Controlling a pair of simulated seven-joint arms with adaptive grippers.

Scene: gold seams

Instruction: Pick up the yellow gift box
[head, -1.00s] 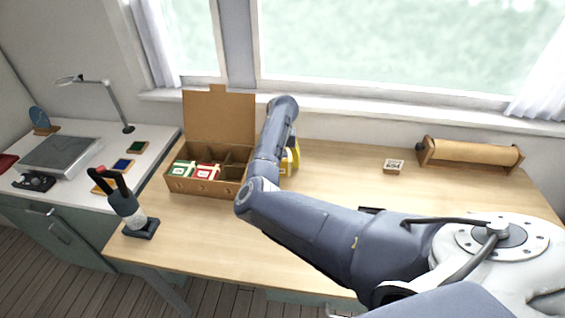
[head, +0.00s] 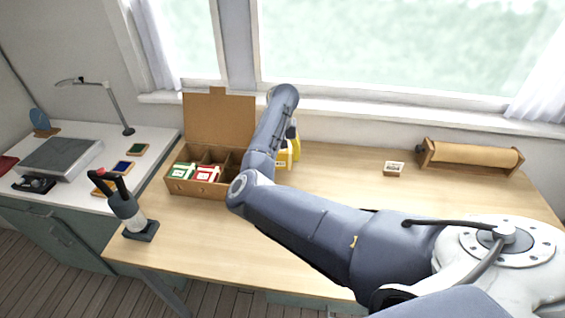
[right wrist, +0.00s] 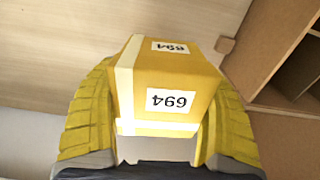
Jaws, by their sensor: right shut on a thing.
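The yellow gift box (right wrist: 172,88) has a pale band and white labels reading 694. It fills the middle of the right wrist view. My right gripper (right wrist: 160,115) is shut on it, one yellow ridged finger on each side. In the head view the yellow box (head: 282,161) shows only partly behind my right forearm, just right of the brown divided box. I cannot tell whether it is clear of the table. My left gripper is not in view.
The open cardboard divided box (head: 196,188) holds a green and a red gift box (head: 207,173), with other compartments empty. A small labelled box (head: 394,169) and a paper roll (head: 470,155) stand at right. A black hand press (head: 128,212) stands front left. The table's middle is clear.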

